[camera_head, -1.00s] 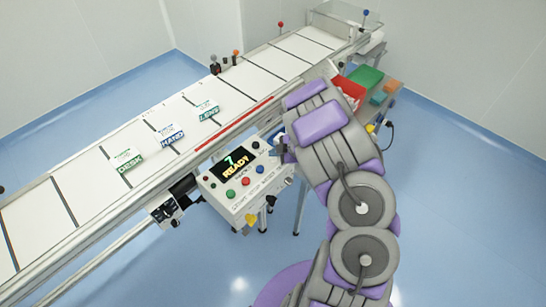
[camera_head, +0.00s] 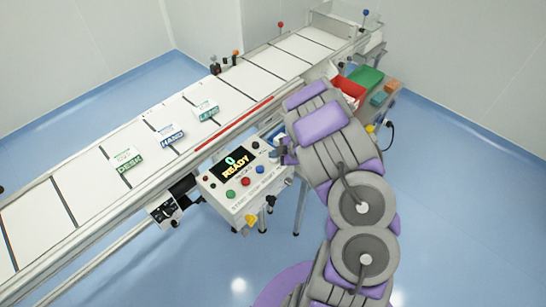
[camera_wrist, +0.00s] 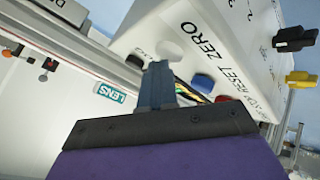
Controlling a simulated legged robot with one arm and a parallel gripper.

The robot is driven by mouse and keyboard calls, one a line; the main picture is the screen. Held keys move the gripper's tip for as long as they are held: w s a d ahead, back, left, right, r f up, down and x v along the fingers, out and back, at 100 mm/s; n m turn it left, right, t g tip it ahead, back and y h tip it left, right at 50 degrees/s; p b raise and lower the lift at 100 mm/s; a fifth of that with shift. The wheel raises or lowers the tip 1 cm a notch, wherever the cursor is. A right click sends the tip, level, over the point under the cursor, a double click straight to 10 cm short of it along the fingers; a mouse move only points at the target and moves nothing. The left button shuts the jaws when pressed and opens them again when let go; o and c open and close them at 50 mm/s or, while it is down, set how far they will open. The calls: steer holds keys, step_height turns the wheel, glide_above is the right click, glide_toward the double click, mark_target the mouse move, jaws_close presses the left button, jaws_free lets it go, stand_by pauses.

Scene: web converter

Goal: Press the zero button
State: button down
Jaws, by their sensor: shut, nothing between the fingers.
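The control box (camera_head: 225,212) stands beside the conveyor, and its display (camera_head: 237,163) reads 0 and READY. On its face are a green button (camera_head: 231,194), a red button (camera_head: 245,181) and a blue button (camera_head: 260,169). In the wrist view a white round button (camera_wrist: 169,50) lies beside the printed word ZERO, next to the blue button (camera_wrist: 203,82). My gripper (camera_wrist: 158,66) is shut and empty, with its tip close to the white button; I cannot tell if they touch. In the head view my gripper (camera_head: 282,152) is over the box's right end, hiding that button.
The conveyor (camera_head: 70,170) runs diagonally behind the box, carrying cards marked DESK (camera_head: 127,160), HAND (camera_head: 169,135) and LENS (camera_head: 205,112). A red bin (camera_head: 350,88) and a green bin (camera_head: 365,78) stand behind my arm. The floor at right is clear.

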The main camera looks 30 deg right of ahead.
steer(key=shift+r, duration=0.1)
steer(key=shift+r+p, duration=0.95)
steer(key=shift+r+p, duration=2.2)
steer(key=shift+r, duration=0.3)
